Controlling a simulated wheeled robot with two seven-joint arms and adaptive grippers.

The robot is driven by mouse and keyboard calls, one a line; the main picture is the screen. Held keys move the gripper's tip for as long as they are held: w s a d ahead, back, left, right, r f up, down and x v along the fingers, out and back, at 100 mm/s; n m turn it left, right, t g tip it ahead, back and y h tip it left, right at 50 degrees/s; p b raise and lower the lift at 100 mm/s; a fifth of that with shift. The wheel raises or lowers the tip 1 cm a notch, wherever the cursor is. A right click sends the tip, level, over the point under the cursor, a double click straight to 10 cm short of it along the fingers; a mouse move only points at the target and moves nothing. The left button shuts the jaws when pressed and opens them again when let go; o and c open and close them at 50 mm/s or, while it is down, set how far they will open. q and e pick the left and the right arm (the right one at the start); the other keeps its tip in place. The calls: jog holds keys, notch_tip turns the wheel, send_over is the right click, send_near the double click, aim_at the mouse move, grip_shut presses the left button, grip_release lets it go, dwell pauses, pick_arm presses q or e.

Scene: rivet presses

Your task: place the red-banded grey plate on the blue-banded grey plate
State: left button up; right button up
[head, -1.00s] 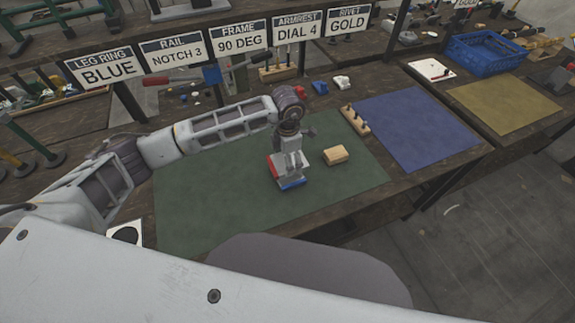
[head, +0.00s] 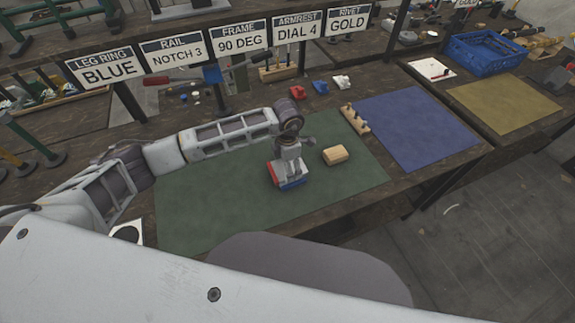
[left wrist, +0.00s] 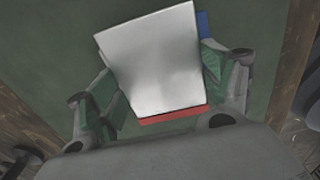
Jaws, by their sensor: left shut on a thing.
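My left gripper (head: 288,166) is over the green mat, pointing down. It is shut on the red-banded grey plate (left wrist: 155,60), whose pale face fills the middle of the left wrist view, with its red band (left wrist: 172,114) along the lower edge. The blue-banded grey plate is mostly hidden beneath it; its blue band (head: 293,184) shows at the front in the head view, and a blue bit (left wrist: 203,25) shows beyond the held plate in the left wrist view. I cannot tell whether the two plates touch. My right gripper is not in view.
A tan block (head: 335,155) lies just right of the gripper on the green mat (head: 205,205). A wooden peg rack (head: 354,119) stands beside the blue mat (head: 415,130). Small red (head: 297,92), blue and white parts lie behind. The mat's left part is clear.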

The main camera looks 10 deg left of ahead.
pick_arm(q)
jog(key=o, duration=1.5)
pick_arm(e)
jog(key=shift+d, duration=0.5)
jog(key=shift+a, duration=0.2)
pick_arm(q)
jog(key=shift+r, duration=0.7)
jog(key=shift+r+b, duration=0.7)
jog(key=shift+r, duration=4.75)
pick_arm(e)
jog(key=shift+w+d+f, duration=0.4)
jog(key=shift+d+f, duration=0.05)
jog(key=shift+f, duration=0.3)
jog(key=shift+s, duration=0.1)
